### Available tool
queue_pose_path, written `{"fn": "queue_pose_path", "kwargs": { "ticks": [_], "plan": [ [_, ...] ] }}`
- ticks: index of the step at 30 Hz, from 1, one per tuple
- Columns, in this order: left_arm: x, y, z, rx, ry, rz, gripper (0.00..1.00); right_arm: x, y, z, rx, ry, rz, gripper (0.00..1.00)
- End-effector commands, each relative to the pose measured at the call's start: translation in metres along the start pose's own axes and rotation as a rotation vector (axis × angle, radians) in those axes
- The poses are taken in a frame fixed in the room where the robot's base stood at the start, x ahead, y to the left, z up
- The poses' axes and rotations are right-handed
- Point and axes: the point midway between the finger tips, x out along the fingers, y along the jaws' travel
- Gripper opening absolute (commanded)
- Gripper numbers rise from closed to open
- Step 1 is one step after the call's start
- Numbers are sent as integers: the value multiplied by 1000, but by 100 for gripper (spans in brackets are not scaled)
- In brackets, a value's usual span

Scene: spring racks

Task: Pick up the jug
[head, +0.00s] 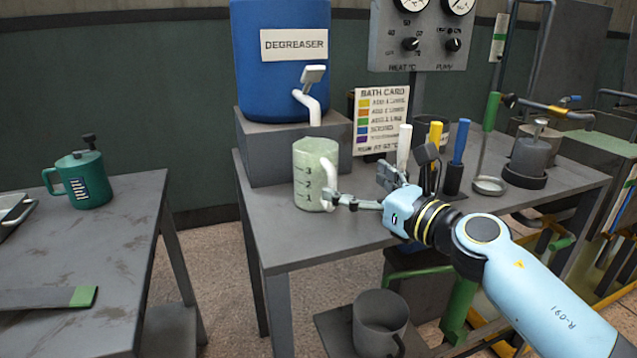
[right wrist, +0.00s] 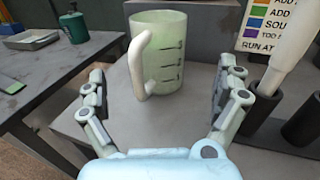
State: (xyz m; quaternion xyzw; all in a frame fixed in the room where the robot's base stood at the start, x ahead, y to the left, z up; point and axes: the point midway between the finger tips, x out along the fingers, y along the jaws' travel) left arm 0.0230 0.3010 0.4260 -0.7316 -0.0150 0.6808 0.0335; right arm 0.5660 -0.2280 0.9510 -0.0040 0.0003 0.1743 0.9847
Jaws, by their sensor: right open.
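The jug (head: 310,172) is pale translucent green with dark measuring marks and a white handle. It stands upright on the grey table, below the tap of the blue degreaser drum. In the right wrist view the jug (right wrist: 168,50) stands ahead, with its handle toward the left finger. My right gripper (head: 362,188) is open, with one finger close to the jug's handle in the head view. In the right wrist view my open right gripper (right wrist: 160,100) has its fingers spread wide, with nothing held between them. I cannot tell whether a finger touches the handle. My left gripper is not in view.
The blue degreaser drum (head: 283,80) sits on a grey block behind the jug, its white tap (head: 308,100) above. Upright coloured-handled tools (head: 459,150) stand close right of my gripper. A green can (head: 80,180) is on the left table. A dark mug (head: 380,318) is below.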

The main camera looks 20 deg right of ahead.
Motion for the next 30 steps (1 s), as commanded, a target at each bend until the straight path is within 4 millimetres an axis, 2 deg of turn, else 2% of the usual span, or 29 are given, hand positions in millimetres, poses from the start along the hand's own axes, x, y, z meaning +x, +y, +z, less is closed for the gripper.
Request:
{"fn": "queue_pose_path", "kwargs": {
  "ticks": [3, 11, 18, 27, 30],
  "plan": [
    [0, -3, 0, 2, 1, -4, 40, 21, 0, 1, 4, -2, -1, 100],
    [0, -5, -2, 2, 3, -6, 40, 45, 1, 3, 6, -3, -1, 100],
    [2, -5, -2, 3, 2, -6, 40, 81, 3, 5, 7, -3, -2, 100],
    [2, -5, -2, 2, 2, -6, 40, 87, 3, 5, 7, -2, -2, 100],
    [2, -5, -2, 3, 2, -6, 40, 87, 3, 5, 7, -2, -2, 88]
  ]
}}
